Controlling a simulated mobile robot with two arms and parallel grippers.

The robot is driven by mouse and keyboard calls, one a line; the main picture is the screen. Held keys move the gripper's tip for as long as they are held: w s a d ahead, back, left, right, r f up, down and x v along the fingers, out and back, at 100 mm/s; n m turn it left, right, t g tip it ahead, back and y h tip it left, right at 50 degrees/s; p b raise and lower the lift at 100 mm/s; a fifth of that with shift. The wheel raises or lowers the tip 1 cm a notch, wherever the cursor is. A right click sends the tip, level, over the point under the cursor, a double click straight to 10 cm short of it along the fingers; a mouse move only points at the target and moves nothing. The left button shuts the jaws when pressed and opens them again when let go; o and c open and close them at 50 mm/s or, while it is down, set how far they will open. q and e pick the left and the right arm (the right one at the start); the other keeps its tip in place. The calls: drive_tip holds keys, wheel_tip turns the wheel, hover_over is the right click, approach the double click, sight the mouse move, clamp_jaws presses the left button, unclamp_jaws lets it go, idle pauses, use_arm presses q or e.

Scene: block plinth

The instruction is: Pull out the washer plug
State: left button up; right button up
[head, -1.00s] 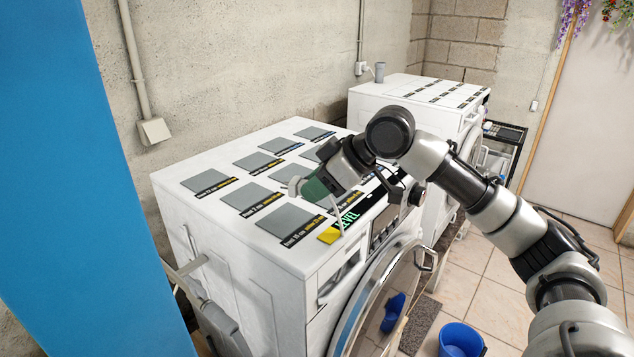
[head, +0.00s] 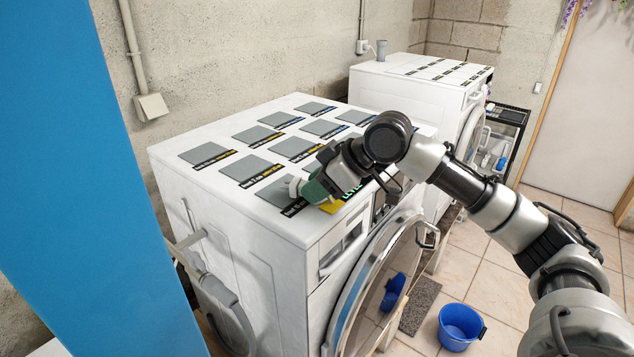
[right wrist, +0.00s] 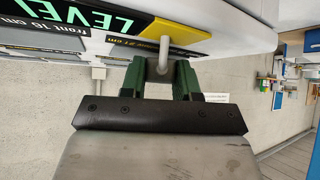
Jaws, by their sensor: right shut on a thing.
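My right gripper (head: 309,189) has green fingers and is low over the front edge of the near white washer (head: 240,160), beside a yellow patch (head: 331,206). I cannot tell what the rod belongs to. My left gripper is not in view.
Grey labelled tiles (head: 207,154) cover the washer top. Its round door (head: 352,305) stands in front, with a blue bucket (head: 460,325) on the floor. A second white machine (head: 385,92) is behind. A blue panel (head: 90,200) fills the left.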

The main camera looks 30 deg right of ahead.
drive_tip(key=shift+f, duration=0.4)
idle(0.3)
drive_tip(key=shift+f, duration=0.15)
